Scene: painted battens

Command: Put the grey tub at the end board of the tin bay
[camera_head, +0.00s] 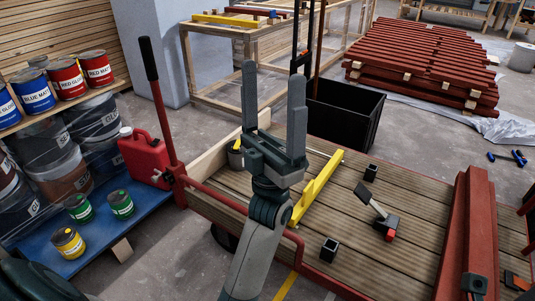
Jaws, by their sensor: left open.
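My left gripper (273,73) is open, fingers pointing up, above the left part of the wooden cart deck (400,180). Nothing shows between its fingers. A small grey tub (236,158) with something yellow at its top stands behind the gripper, partly hidden by it. It is close to the pale end board (208,146) at the deck's left end; I cannot tell whether they touch. A yellow batten (318,186) lies across the deck, right of the gripper. My right gripper is not in view.
Black square sockets (329,250) and a tool with a red end (378,212) are on the deck. Dark red beams (468,235) lie at right. A red jerrycan (146,158) and paint tins (68,243) stand on the blue shelf at left. A black crate (345,112) is behind.

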